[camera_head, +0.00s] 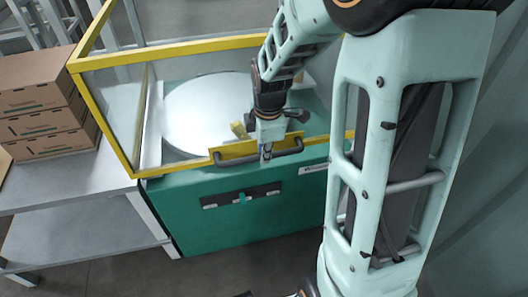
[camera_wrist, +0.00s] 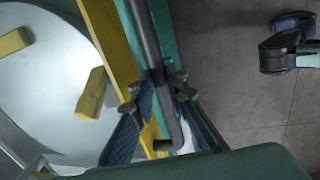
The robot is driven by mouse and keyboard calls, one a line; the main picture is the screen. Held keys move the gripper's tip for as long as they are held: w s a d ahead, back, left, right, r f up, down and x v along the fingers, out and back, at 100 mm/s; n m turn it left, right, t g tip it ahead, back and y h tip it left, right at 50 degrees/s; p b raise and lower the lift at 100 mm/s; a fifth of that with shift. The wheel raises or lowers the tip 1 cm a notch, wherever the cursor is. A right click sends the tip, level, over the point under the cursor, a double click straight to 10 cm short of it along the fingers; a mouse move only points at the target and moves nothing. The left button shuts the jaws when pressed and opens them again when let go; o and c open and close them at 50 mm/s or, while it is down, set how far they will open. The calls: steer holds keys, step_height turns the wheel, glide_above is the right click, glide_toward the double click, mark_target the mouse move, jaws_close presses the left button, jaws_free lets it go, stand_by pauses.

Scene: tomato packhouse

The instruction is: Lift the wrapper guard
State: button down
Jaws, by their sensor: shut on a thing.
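The wrapper guard (camera_head: 108,125) is a yellow frame with clear panels around a white round turntable (camera_head: 205,110). Its lower front rail lies along the top front edge of the green wrapper body (camera_head: 215,222), so it looks lowered. A dark bar handle (camera_head: 290,151) is fixed to a yellow plate on that rail. My gripper (camera_head: 266,153) points down at the handle's middle and is shut on it. In the wrist view, the handle (camera_wrist: 148,45) runs between my two fingers (camera_wrist: 168,110). My arm hides the guard's right part.
Stacked cardboard boxes (camera_head: 38,103) stand on a grey table (camera_head: 62,185) left of the wrapper. A control strip (camera_head: 242,196) is on the wrapper's front. Yellow blocks (camera_wrist: 91,93) show at the turntable in the wrist view. The floor (camera_head: 135,268) in front is clear.

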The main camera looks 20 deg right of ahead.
step_height(320, 180, up, 50)
steer(key=p, duration=3.2)
steer(key=shift+r, duration=0.2)
steer(key=c, duration=1.9)
jaws_free()
step_height(320, 180, up, 10)
steer(key=shift+f, duration=0.1)
